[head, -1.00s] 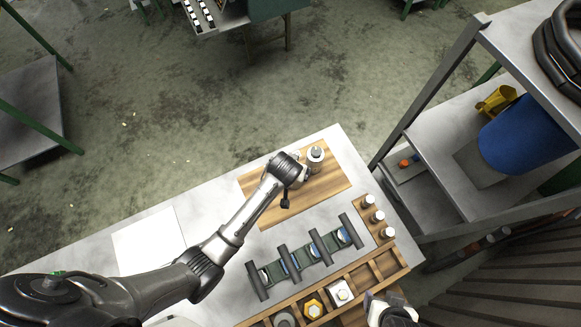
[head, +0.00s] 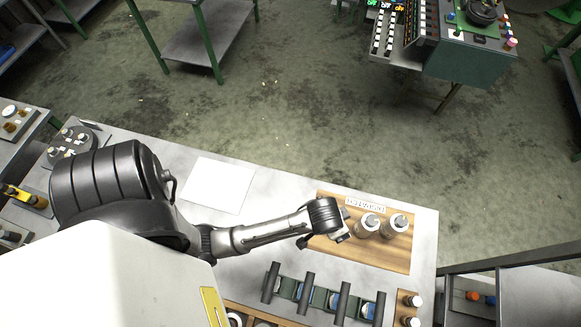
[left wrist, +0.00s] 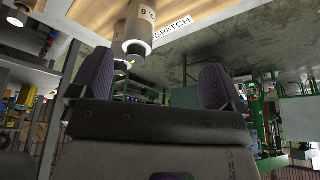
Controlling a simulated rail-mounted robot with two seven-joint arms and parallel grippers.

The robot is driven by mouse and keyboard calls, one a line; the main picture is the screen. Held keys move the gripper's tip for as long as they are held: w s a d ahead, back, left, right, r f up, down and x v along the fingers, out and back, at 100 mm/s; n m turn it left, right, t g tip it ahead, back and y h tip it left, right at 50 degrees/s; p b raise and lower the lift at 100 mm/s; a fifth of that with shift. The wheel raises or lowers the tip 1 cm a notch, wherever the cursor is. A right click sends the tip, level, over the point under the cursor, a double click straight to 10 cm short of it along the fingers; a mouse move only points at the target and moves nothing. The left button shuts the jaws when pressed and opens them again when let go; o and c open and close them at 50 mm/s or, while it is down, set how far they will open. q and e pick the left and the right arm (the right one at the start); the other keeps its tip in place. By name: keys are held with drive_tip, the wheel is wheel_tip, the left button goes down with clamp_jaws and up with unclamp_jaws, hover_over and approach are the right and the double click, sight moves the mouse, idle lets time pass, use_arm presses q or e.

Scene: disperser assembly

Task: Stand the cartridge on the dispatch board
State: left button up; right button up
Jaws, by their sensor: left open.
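Two grey-white cartridges with dark tops, the left one (head: 367,226) and the right one (head: 395,225), stand upright side by side on the wooden dispatch board (head: 390,256). The board carries a white label (head: 365,203). My left gripper (head: 345,228) is open and empty, just left of the left cartridge. In the left wrist view the scene is upside down. The open fingers (left wrist: 157,80) show there, with a numbered cartridge (left wrist: 142,28) beyond them, apparently clear of both. The other cartridge (left wrist: 113,38) is partly hidden behind it. My right gripper is out of view.
A green rack with dark bars (head: 325,297) lies in front of the board on the grey table (head: 250,262). Small white-topped pieces (head: 411,300) stand right of it. A white sheet (head: 218,185) lies to the left. A shelf unit (head: 530,295) stands at the right.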

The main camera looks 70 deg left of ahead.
use_arm(q)
drive_tip(key=s+a+r+m, duration=0.1)
drive_tip(key=s+a+r, duration=0.1)
drive_tip(key=s, duration=0.5)
drive_tip(key=s+a+r+m, duration=0.1)
drive_tip(key=s+a+r, duration=0.1)
drive_tip(key=s, duration=0.6)
drive_tip(key=shift+s+a+r, duration=0.2)
drive_tip(key=shift+a+r, duration=0.2)
drive_tip(key=shift+r, duration=0.15)
wheel_tip(320, 180, up, 3)
drive_tip(key=p, duration=0.3)
drive_tip(key=shift+r, duration=0.1)
